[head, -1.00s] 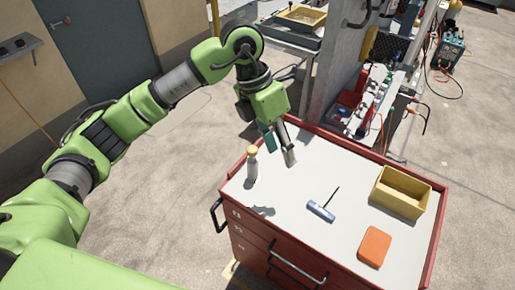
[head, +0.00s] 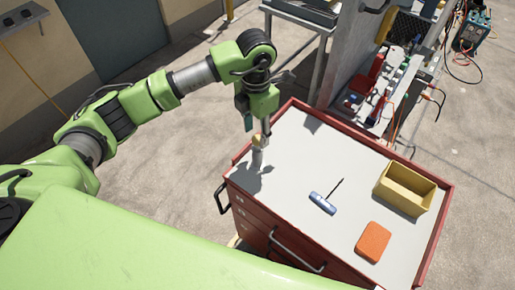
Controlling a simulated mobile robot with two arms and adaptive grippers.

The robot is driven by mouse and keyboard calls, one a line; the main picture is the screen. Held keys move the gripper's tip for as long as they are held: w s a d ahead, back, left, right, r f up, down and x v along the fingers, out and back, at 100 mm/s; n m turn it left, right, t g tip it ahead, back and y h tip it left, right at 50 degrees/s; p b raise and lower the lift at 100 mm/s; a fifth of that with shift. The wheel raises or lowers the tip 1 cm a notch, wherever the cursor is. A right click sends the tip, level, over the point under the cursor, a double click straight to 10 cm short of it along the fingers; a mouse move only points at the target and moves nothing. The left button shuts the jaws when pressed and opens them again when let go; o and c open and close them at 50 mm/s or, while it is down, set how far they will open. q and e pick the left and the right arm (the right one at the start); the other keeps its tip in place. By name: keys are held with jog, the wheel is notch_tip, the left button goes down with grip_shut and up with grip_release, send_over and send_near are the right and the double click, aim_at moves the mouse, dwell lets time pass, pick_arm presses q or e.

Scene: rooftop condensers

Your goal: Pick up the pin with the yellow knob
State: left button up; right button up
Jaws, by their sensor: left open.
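The pin with the yellow knob (head: 257,157) stands upright near the left corner of the red tool cart's light top (head: 300,160). Its body is pale grey, with the yellow knob at its upper end. My left gripper (head: 258,131) points down right at the knob, with its fingers open. One finger shows to the left of the knob and one to the right. I cannot tell whether either finger touches it, and the knob is partly hidden. My right gripper is not in view.
A blue-handled T-shaped tool (head: 323,203) lies mid-cart. An orange block (head: 373,242) lies near the front, and a yellow bin (head: 405,190) stands at the right. A raised red rim edges the cart. The top between the pin and the tool is clear.

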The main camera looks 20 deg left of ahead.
aim_at(257, 137)
pick_arm(q)
jog(key=f, duration=0.1)
jog(key=f+p, duration=0.1)
jog(key=f, duration=0.1)
jog(key=shift+s+d+f+p, duration=0.1)
jog(key=shift+s+d+p, duration=0.05)
jog(key=shift+s+p, duration=0.2)
jog(key=shift+w+f, duration=0.1)
jog(key=shift+f, duration=0.35)
grip_shut()
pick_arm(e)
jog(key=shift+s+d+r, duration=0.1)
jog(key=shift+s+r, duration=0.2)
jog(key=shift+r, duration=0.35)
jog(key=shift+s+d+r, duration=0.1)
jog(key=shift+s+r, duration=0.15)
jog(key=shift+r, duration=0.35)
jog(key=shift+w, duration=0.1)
